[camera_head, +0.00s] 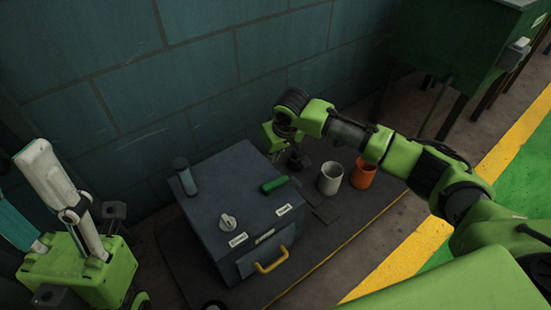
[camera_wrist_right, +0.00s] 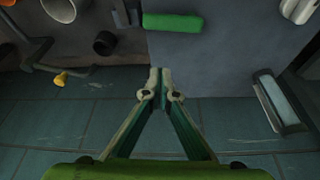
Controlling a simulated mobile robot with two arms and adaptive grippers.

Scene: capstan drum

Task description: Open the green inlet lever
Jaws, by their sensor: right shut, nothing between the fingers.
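The green inlet lever (camera_head: 275,184) is a short green bar on the top right of a dark grey box (camera_head: 215,175). In the right wrist view the green lever (camera_wrist_right: 172,22) lies at the top, beyond the fingertips. My right gripper (camera_head: 297,160) is by the box's far right edge, partly hidden by its own arm. In the wrist view its fingertips (camera_wrist_right: 160,73) meet with nothing between them, apart from the lever.
The box carries a grey round knob (camera_head: 228,221), a dark cylindrical part (camera_head: 185,177), white labels and a yellow front handle (camera_head: 271,262). A white cup (camera_head: 330,179) and an orange cup (camera_head: 363,174) stand right of it. A tiled wall (camera_head: 200,80) is close behind.

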